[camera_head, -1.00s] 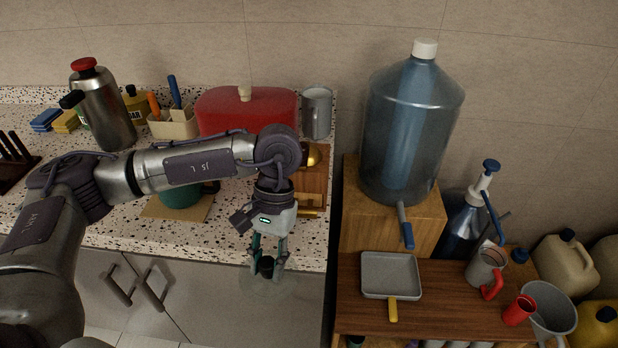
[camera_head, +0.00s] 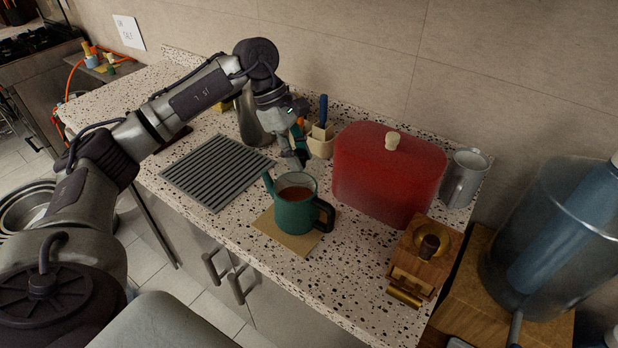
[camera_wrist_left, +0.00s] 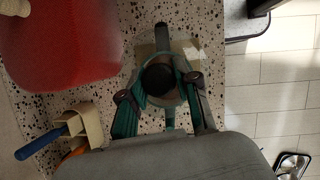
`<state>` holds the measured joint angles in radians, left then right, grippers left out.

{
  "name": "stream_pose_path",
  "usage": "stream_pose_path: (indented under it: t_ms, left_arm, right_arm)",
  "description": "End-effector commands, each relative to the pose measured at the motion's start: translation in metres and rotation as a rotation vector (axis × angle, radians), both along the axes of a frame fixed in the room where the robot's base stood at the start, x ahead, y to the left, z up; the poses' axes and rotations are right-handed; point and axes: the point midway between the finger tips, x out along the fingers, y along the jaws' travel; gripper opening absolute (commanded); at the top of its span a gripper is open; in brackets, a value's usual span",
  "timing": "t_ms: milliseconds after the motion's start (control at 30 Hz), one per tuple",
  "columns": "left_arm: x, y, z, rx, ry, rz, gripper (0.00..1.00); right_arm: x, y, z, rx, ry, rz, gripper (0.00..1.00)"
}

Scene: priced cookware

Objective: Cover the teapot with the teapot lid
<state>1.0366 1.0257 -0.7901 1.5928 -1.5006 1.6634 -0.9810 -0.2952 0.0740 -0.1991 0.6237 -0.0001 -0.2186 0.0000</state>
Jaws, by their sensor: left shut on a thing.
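The teal teapot (camera_head: 294,215) stands upright on a tan mat (camera_head: 272,232), its spout to the left and black handle to the right. Its top is open, with brown liquid inside. My left gripper (camera_head: 301,160) points down just behind and above the teapot. It is shut on the black knob (camera_wrist_left: 158,79) of the clear teapot lid (camera_head: 306,180). In the left wrist view the fingers (camera_wrist_left: 160,90) straddle the knob, and the teapot handle (camera_wrist_left: 161,38) shows beyond it. The clear lid is hard to make out, and its exact height above the rim cannot be told. My right gripper is out of view.
A red bread box (camera_head: 385,175) stands close to the right of the teapot. A utensil holder (camera_head: 320,142) and steel flask (camera_head: 253,125) stand behind. A wooden grinder (camera_head: 418,265) is at front right. A ribbed drain mat (camera_head: 215,170) lies left, with bare counter around it.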

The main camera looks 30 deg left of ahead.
Motion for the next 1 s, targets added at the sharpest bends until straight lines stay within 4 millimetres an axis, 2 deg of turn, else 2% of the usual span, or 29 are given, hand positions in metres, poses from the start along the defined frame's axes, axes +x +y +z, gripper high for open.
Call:
stream_pose_path:
  t_ms: [200, 633, 1000]
  left_arm:
    - [0.005, 0.011, 0.008, 0.0, 0.001, 0.087, 0.0]
    - [0.005, 0.011, 0.007, -0.002, 0.0, 0.086, 0.0]
    - [0.005, 0.011, -0.022, 0.0, 0.002, 0.085, 0.0]
  right_arm:
    - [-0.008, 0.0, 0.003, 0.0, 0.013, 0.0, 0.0]
    - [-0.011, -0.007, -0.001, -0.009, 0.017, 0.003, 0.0]
    - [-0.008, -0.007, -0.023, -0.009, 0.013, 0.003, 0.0]
